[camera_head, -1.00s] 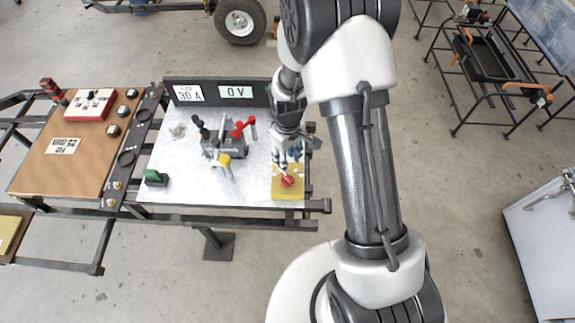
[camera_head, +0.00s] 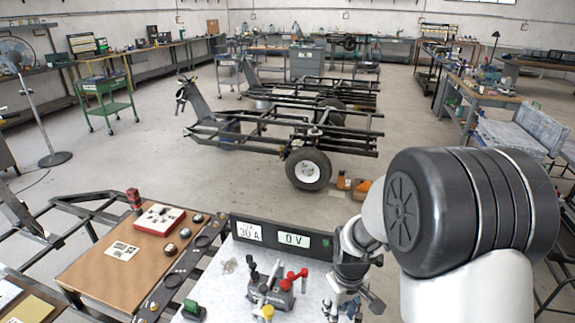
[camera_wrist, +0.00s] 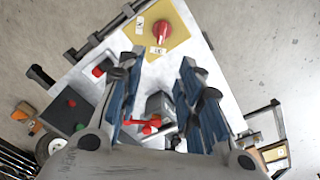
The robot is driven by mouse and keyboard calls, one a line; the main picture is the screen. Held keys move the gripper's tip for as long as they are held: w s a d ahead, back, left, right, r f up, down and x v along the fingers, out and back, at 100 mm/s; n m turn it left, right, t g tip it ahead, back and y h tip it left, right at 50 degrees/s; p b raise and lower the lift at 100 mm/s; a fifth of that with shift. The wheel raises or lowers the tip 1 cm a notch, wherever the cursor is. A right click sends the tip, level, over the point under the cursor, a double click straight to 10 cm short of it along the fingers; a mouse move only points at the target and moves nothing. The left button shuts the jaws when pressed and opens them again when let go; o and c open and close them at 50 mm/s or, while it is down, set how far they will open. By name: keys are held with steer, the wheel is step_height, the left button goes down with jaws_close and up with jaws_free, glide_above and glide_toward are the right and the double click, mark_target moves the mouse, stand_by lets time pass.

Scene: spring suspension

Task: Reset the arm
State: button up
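My arm rises at the right of the head view and my gripper (camera_head: 343,308) hangs down over the white worktop (camera_head: 240,258). In the wrist view my gripper (camera_wrist: 160,72) has its two blue-padded fingers spread apart, with nothing held between them. Beyond the fingertips, a red knob (camera_wrist: 161,29) stands on a yellow plate (camera_wrist: 178,42) at the worktop's corner. A grey device with red, black and yellow handles (camera_head: 270,292) sits on the worktop left of my gripper; part of it shows behind the fingers in the wrist view.
A black panel with white displays (camera_head: 283,238) stands along the worktop's back edge. A brown board with a red-and-white box (camera_head: 160,218) lies to the left. A green switch (camera_head: 192,307) is at the front. A wheeled frame (camera_head: 290,135) stands behind, across open floor.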

steer(key=s+r+m+t, duration=0.1)
steer(key=s+r, duration=0.3)
steer(key=r, duration=0.4)
steer(key=s+r+m+t, duration=0.1)
steer(key=s+r, duration=0.2)
steer(key=r, duration=0.4)
steer(key=s+r+m+t, duration=0.1)
steer(key=s+r, duration=0.3)
steer(key=s, duration=0.3)
steer(key=s+r+m+t, duration=0.1)
steer(key=s+r, duration=0.2)
steer(key=s, duration=0.4)
steer(key=shift+d+r+m, duration=0.2)
steer(key=shift+r+m, duration=0.15)
steer(key=shift+m, duration=0.05)
steer(key=shift+s, duration=0.1)
